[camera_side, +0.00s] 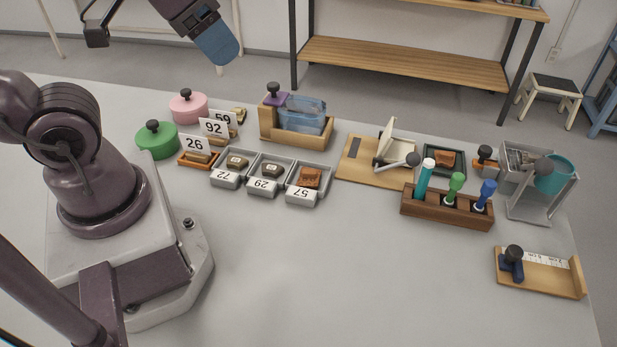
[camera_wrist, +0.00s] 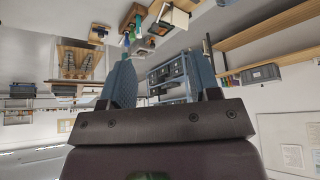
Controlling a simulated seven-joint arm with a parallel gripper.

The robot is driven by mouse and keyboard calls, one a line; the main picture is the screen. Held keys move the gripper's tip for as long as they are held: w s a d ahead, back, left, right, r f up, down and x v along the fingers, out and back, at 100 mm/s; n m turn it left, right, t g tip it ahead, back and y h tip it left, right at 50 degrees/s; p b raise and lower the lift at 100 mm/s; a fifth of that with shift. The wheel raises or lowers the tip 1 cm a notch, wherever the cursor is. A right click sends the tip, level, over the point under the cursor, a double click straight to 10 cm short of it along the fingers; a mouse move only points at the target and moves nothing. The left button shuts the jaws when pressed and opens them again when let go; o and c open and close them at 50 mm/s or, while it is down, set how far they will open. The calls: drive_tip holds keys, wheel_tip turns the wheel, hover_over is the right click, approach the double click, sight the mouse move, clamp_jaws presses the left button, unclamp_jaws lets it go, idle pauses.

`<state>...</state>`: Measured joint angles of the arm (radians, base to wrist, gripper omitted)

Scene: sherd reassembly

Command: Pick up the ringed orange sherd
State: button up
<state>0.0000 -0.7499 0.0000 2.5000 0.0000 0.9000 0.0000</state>
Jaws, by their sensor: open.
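An orange-brown sherd (camera_side: 309,177) lies in the grey tray marked 57 (camera_side: 303,198), the right one of three trays near the table's middle. Another orange-brown piece (camera_side: 445,158) lies in a dark green tray farther right. The rings are too small to make out on either. My gripper (camera_side: 220,45) is high at the top of the side view, well above and left of the trays, one blue finger plain. In the wrist view both blue fingers of my gripper (camera_wrist: 163,80) stand apart with nothing between them.
Trays 72 (camera_side: 225,182) and 29 (camera_side: 263,188) hold a tan and a dark sherd. A wooden block with upright tools (camera_side: 447,210), a board with a hinged stand (camera_side: 375,178) and a wooden holder with blue pieces (camera_side: 297,120) stand nearby. The front of the table is clear.

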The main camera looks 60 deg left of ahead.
drive_tip(key=n+g+y, duration=0.1)
drive_tip(key=n+g, duration=0.4)
drive_tip(key=n, duration=0.4)
approach(309, 172)
drive_tip(key=f, duration=0.6)
drive_tip(key=a+f, duration=0.1)
drive_tip(key=f, duration=0.2)
drive_tip(key=shift+w+f, duration=0.25)
drive_tip(key=shift+f, duration=0.05)
drive_tip(key=c, duration=0.6)
